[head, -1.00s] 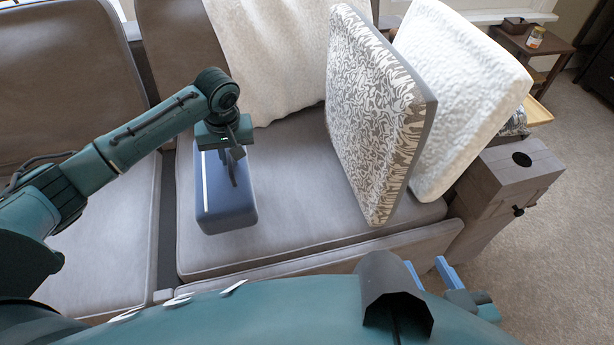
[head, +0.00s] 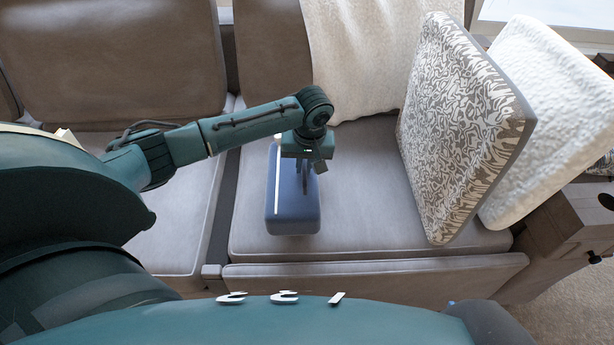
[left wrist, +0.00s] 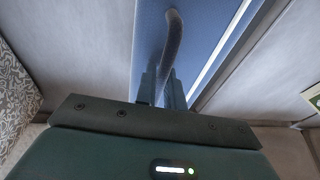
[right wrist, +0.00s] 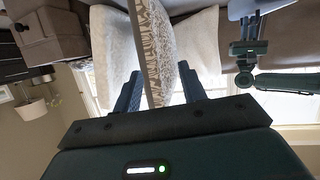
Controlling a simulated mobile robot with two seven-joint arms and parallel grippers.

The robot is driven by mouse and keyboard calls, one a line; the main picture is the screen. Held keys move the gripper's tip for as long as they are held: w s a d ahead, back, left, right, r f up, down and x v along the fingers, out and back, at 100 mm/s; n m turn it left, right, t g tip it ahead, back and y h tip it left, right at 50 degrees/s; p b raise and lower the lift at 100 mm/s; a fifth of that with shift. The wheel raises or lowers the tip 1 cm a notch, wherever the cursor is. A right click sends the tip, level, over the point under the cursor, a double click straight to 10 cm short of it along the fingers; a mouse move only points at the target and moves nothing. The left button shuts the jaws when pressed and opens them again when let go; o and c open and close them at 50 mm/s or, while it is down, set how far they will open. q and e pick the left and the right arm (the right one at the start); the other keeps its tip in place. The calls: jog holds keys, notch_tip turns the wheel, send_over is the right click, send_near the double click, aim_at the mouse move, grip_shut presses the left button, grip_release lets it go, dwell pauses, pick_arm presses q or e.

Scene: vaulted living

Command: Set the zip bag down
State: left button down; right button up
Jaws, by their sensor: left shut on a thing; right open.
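The zip bag (head: 292,215) is a blue box-shaped case with a pale zip stripe and a dark handle. In the head view it is over the front part of the grey sofa seat (head: 360,190); I cannot tell whether its base touches. My left gripper (head: 306,172) is above it, shut on the handle. In the left wrist view the handle (left wrist: 172,40) runs between the fingers (left wrist: 163,88), with the bag (left wrist: 200,25) beyond. My right gripper (right wrist: 158,90) is open and empty in its wrist view, with the cushions in the distance; it is hidden in the head view.
A patterned cushion (head: 455,130) and a white cushion (head: 550,110) stand tilted right of the bag. A cream throw (head: 365,50) hangs over the backrest behind. Bare seat lies around the bag. The wooden armrest (head: 570,225) is at the right.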

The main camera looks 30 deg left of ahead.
pick_arm(q)
notch_tip(320, 180, down, 4)
jog(key=shift+r+b, duration=0.1)
jog(key=shift+b, duration=0.45)
jog(key=shift+r, duration=0.1)
pick_arm(e)
jog(key=shift+w+t, duration=0.3)
jog(key=shift+t, duration=0.1)
pick_arm(q)
jog(key=c, duration=1.5)
grip_release()
pick_arm(e)
jog(key=shift+f, duration=0.1)
